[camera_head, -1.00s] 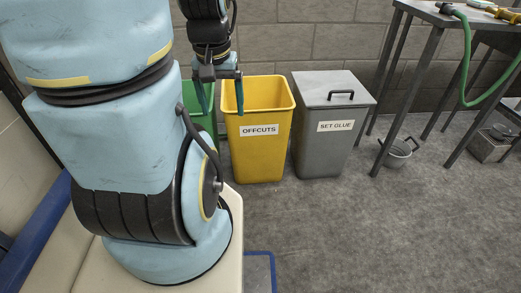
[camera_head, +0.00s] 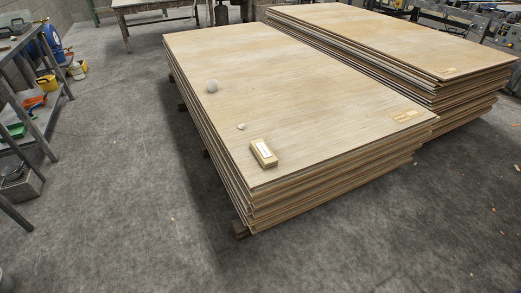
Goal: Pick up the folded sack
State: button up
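I see nothing that I can clearly make out as a folded sack. On the near veneer stack (camera_head: 290,80) lies a small yellowish block (camera_head: 263,153) with a pale label on top, close to the near edge. A small whitish lump (camera_head: 241,127) lies a little behind it, too small to identify. A pale round ball (camera_head: 212,86) rests farther back, near the left edge of the stack. My gripper and arm are not in view.
A second veneer stack (camera_head: 400,35) stands behind to the right. A worktable (camera_head: 150,5) stands at the back. The grey floor (camera_head: 120,190) is open at the left and front.

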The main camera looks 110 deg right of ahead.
aim_at(266, 157)
jog(key=k+l+z, duration=0.15)
jog(key=z, duration=0.3)
jog(key=k+l+z, duration=0.1)
jog(key=l+z, duration=0.35)
jog(key=k+l+z, duration=0.1)
jog(key=l, duration=0.45)
jog(key=k+l+z, duration=0.1)
jog(key=l, duration=0.5)
jog(key=k+l+z, duration=0.1)
jog(key=l, duration=0.45)
jog(key=k+l+z, duration=0.1)
jog(key=l, duration=0.5)
